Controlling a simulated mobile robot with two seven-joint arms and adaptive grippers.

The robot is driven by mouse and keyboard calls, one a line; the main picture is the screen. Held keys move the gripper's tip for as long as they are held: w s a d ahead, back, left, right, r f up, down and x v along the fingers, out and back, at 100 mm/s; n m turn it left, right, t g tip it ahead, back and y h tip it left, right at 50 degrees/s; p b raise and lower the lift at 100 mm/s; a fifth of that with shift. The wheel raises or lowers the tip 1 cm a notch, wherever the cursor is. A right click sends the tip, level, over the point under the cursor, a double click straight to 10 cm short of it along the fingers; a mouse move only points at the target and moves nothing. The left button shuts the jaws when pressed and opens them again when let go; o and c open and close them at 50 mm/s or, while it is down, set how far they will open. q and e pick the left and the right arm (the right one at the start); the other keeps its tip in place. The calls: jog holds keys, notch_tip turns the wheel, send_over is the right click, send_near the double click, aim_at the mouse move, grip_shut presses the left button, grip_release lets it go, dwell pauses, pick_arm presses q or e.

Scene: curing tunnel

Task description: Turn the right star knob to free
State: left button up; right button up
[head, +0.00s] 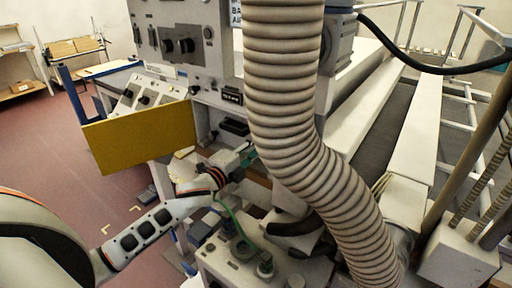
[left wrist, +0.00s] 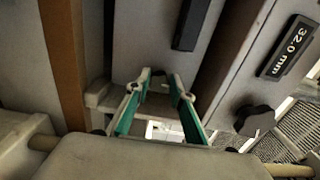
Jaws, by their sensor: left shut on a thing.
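My left gripper (head: 250,158) reaches in from the left to the machine front, beside the corrugated hose. In the left wrist view its two green-padded fingers (left wrist: 160,82) converge on a small dark knob (left wrist: 158,86) at the grey panel. The fingers hide most of this knob, so its marking and turn angle cannot be read. A second black star knob (left wrist: 258,120) shows clear of the fingers to the right, below a display reading 32.0 mm (left wrist: 292,47). I cannot tell for certain which one is the right star knob. My right gripper is not in view.
The thick corrugated hose (head: 285,110) hangs just right of my left gripper. A yellow panel (head: 140,138) juts out at left, above my forearm. A grey box with fittings (head: 250,262) stands below. Open red floor (head: 60,165) lies at left.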

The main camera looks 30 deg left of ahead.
pick_arm(q)
jog(key=o, duration=1.1)
jog(key=shift+s, duration=0.15)
jog(key=shift+s+a+f, duration=0.1)
jog(key=shift+s, duration=0.3)
jog(key=s+a, duration=0.1)
jog(key=s, duration=1)
jog(key=shift+a, duration=0.25)
